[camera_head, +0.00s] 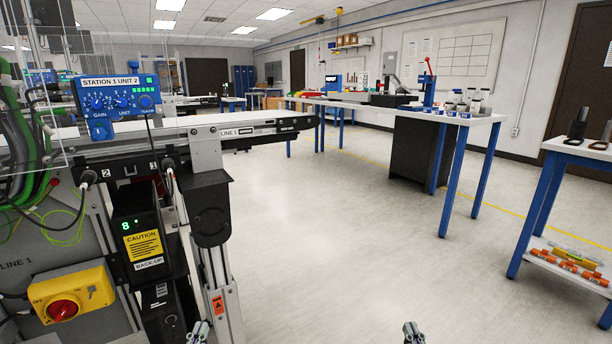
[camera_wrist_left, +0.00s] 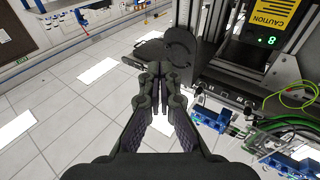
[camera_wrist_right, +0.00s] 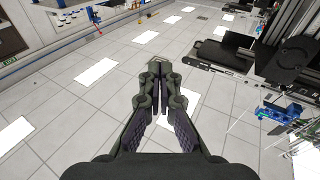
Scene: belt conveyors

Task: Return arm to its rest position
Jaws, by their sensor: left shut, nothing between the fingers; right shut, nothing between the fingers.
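My left gripper (camera_head: 199,333) shows at the bottom edge of the head view, in front of the conveyor's leg. In the left wrist view its fingers (camera_wrist_left: 160,80) are together with nothing between them. My right gripper (camera_head: 412,331) shows at the bottom edge of the head view, over open floor. In the right wrist view its fingers (camera_wrist_right: 159,70) are together and empty. Only the tips of both grippers show in the head view; the arms behind them are hidden below the frame.
The LINE 1 conveyor (camera_head: 262,129) stands at left, with a blue control box (camera_head: 119,99), a black caution unit (camera_head: 131,222) and a yellow switch box (camera_head: 72,299) by it. A workbench (camera_head: 470,121) is at the back, another table (camera_head: 585,150) at right. The middle floor is clear.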

